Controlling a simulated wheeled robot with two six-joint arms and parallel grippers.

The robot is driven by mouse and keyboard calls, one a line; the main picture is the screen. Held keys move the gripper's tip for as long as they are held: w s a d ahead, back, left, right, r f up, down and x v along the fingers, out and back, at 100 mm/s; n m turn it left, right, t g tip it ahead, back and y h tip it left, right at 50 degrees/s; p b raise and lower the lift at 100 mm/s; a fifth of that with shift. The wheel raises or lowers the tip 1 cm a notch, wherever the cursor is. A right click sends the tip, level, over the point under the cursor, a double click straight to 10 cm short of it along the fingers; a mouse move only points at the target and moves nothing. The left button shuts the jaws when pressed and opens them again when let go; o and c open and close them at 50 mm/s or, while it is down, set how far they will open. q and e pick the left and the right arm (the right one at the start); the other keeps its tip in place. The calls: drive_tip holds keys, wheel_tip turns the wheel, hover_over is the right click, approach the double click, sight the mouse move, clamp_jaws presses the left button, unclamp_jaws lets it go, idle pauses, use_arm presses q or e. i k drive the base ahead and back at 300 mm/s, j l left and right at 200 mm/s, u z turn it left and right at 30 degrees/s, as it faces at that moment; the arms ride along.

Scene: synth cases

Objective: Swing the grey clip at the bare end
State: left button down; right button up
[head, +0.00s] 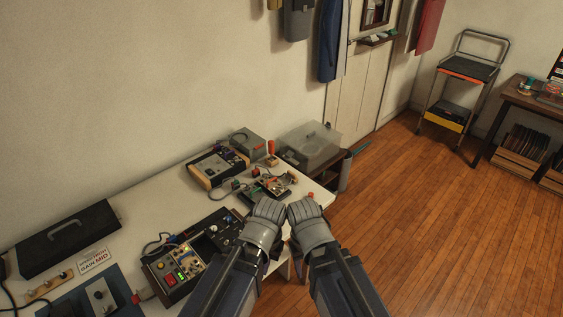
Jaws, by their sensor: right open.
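My left gripper (268,210) and right gripper (304,210) are side by side at the table's right end, close to each other. The right one is open and appears empty. The left one's jaws are hard to make out. Just beyond them lies a small dark synth unit (262,190) with coloured parts, partly hidden by the left gripper. A larger black synth case (185,274) with lit buttons lies left of my left arm. A wood-sided synth (206,175) is at the back. I cannot make out a grey clip at this size.
A white table (135,215) runs along the wall. It bears a closed black case (68,238), a label card (94,262), a blue panel (85,300) and a grey case (246,142). A translucent-lidded box (310,144) stands beyond. Wooden floor (440,220) is clear at right.

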sight(290, 154)
drive_tip(key=i+l, duration=0.5)
drive_tip(key=l, duration=0.2)
drive_tip(key=i+l+z, duration=0.1)
drive_tip(key=i+l, duration=0.4)
drive_tip(key=l, duration=0.15)
drive_tip(key=i+l, duration=0.5)
drive_tip(key=l, duration=0.15)
